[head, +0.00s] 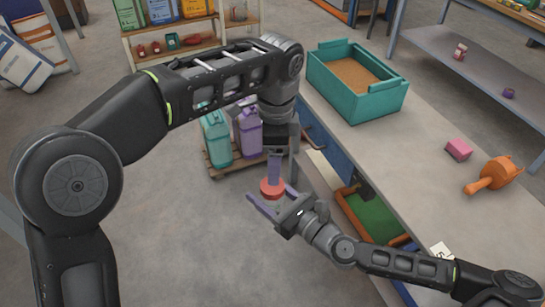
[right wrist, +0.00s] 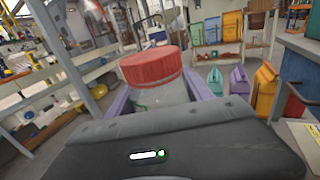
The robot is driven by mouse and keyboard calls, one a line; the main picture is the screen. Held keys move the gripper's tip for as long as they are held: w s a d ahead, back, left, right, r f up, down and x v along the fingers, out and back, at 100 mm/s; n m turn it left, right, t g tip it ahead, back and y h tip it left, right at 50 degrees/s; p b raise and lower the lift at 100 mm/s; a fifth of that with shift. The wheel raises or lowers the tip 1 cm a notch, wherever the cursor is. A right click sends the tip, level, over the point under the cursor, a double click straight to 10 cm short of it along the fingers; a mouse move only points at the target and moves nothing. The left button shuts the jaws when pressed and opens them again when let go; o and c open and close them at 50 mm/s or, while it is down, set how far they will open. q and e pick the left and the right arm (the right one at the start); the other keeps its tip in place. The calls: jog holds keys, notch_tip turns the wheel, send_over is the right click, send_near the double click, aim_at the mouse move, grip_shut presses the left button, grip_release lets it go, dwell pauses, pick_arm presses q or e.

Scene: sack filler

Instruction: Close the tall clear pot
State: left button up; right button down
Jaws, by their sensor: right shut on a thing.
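The clear pot (right wrist: 160,97) stands between the purple fingers of my right gripper (head: 273,202), which is shut on it. A red lid (right wrist: 151,67) sits on top of the pot; it also shows in the head view (head: 271,188). The lid looks slightly tilted in the right wrist view, and I cannot tell whether it is screwed tight. My left gripper (head: 274,172) points down from above the lid in the head view. Its fingers overlap in the picture, so I cannot tell its opening. The right wrist view shows no finger on the lid.
A workbench (head: 395,165) on the right bears a teal bin (head: 357,109) with brown fill, a pink block (head: 458,149) and an orange tool (head: 494,176). Teal and purple canisters (head: 249,133) stand on a low pallet behind my grippers.

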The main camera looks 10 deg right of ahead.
aim_at(272, 199)
pick_arm(q)
jog(key=n, duration=0.5)
jog(key=shift+w+a+n, duration=0.1)
jog(key=shift+a+n, duration=0.1)
jog(key=shift+n, duration=0.1)
jog(key=n, duration=0.4)
jog(key=shift+d, duration=0.1)
jog(key=n, duration=0.3)
jog(key=shift+n, duration=0.4)
jog(key=shift+f, duration=4)
jog(key=shift+c, duration=0.3)
jog(key=c, duration=1.4)
